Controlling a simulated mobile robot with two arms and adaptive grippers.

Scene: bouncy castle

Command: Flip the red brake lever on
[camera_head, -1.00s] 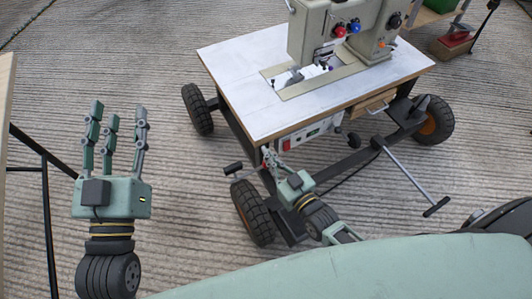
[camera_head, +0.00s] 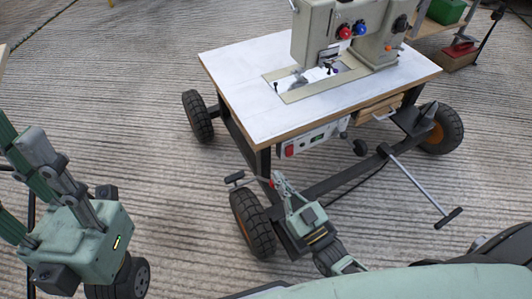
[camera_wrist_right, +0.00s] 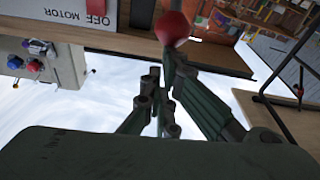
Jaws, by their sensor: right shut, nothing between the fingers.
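The red brake lever's round knob (camera_wrist_right: 172,27) shows in the right wrist view, just beyond the fingers of my right gripper (camera_wrist_right: 160,88). In the head view, a small red part (camera_head: 268,182), likely this lever, sits by the cart's near left wheel. The right gripper (camera_head: 279,181) is there, beside it. Its fingers are shut with nothing between them. Whether they touch the knob cannot be told, and the lever's shaft is mostly hidden. My left gripper (camera_head: 22,185) is at the left edge, its spread fingers partly out of frame. It is open and empty.
The wheeled cart carries a white-topped table (camera_head: 300,82) with a sewing machine (camera_head: 345,35). A switch box (camera_head: 310,137) hangs under the table edge. A black wheel (camera_head: 252,222) and a long T-handle (camera_head: 420,188) stand close by. Concrete floor is free at left.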

